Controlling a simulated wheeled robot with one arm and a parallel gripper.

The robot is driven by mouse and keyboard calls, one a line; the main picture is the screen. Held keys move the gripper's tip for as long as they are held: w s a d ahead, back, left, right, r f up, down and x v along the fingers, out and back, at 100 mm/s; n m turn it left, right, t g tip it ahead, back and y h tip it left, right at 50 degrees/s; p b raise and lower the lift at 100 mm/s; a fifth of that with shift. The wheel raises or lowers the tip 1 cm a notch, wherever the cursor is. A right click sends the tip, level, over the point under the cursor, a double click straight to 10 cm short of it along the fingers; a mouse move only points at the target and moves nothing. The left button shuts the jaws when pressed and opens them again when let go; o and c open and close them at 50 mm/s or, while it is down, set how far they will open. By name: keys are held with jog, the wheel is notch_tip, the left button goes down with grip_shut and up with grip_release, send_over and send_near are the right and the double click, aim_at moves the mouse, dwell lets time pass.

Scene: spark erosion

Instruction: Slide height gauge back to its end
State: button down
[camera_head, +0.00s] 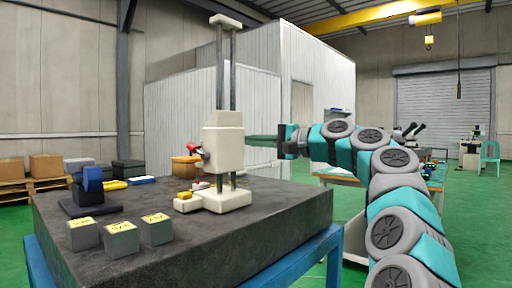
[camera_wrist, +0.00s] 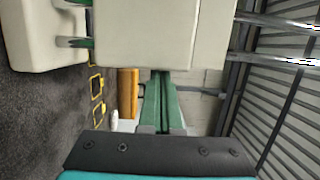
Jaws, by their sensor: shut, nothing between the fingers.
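The height gauge (camera_head: 223,150) stands upright on the dark granite plate (camera_head: 270,215). It has a cream base (camera_head: 222,200), a cream carriage block partway up, two grey columns and a cream cap on top. My gripper (camera_head: 252,141) is at the right side of the carriage, with its green fingers pointing left at it. In the wrist view the fingers (camera_wrist: 162,95) are shut together and empty, and their tips reach the edge of the carriage block (camera_wrist: 145,35). I cannot tell whether they touch it. The base (camera_wrist: 42,35) shows at upper left there.
Three grey blocks with yellow labels (camera_head: 120,236) and a blue device on a dark stand (camera_head: 92,186) are on the plate's left part. A yellow object (camera_head: 113,185) lies near the back edge. The plate's front right is clear.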

aim_at(231, 142)
jog(key=s+a+b, duration=0.1)
jog(key=s+a, duration=0.3)
jog(key=s, duration=0.1)
jog(key=shift+f+b, duration=0.15)
jog(key=shift+b, duration=0.2)
